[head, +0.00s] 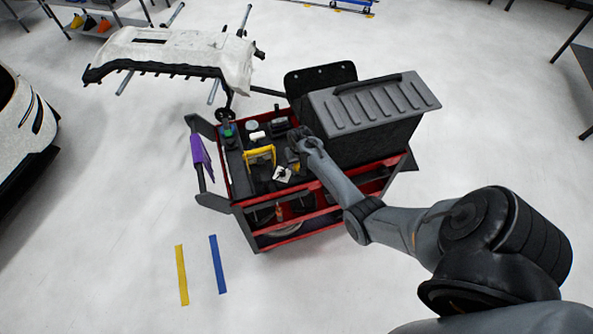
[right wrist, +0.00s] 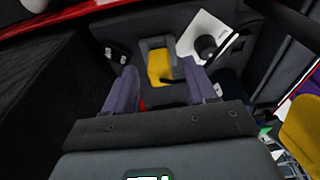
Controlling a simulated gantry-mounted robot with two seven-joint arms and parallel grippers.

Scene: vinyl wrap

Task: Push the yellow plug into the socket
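The yellow plug (right wrist: 160,67) shows in the right wrist view, set against a grey housing (right wrist: 153,44) that may be the socket; I cannot tell how far in it sits. My right gripper (right wrist: 159,71) has its two purple-grey fingers spread, one on each side of the plug, with dark gaps between fingers and plug. In the head view my right gripper (head: 294,154) is low over the cart's top tray, and a small yellow patch beside it is mostly hidden. My left gripper is not in view.
The red cart (head: 240,199) holds a yellow-handled tool (head: 259,155), a white piece (head: 283,175) with a black knob, and small items. A large grey-lidded box (head: 375,105) stands right of the gripper. A purple cloth (head: 201,155) hangs at the cart's left.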

